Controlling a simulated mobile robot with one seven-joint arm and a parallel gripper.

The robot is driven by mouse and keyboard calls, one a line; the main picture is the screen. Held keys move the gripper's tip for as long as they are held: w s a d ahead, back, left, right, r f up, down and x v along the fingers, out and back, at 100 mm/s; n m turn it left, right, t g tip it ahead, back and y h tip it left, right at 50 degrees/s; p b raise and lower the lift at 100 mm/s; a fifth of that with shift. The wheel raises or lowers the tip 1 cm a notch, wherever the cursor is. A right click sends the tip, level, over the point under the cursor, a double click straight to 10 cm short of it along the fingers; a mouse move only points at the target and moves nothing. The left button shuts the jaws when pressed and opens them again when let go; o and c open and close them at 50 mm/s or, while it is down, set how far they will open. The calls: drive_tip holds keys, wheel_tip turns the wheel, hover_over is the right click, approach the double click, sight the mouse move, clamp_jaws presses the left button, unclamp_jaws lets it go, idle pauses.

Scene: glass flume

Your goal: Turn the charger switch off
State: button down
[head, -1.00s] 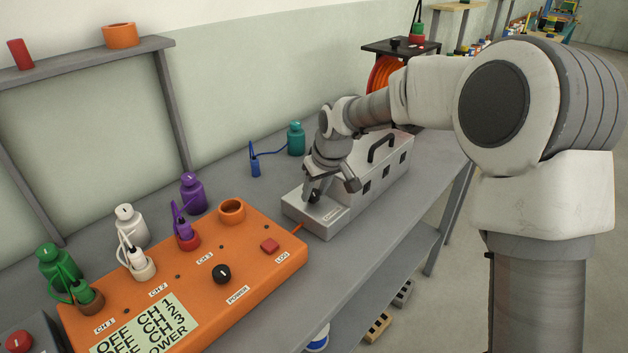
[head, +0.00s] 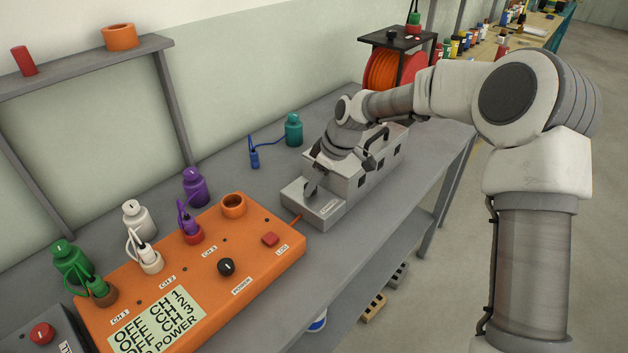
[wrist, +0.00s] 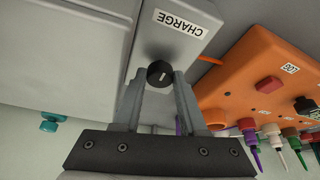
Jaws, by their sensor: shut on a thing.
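The charger is a light grey metal box (head: 370,178) on the bench, with a low front ledge (head: 299,205) and a white CHARGE label (head: 330,208). Its switch, a round black knob (wrist: 160,74) with a pale mark, shows on the ledge beside the label (wrist: 180,22) in the wrist view. My gripper (wrist: 159,82) is shut on the knob, one finger on each side. In the head view my gripper (head: 311,187) comes down on the ledge and hides the knob.
An orange panel (head: 215,280) with a black POWER knob (head: 226,267), a red LOG button (head: 270,239) and coloured plugs stands left of the charger. A teal bottle (head: 293,130) and a blue plug (head: 254,158) are behind.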

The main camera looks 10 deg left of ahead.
idle(0.3)
drive_tip(key=shift+c, duration=2.3)
unclamp_jaws()
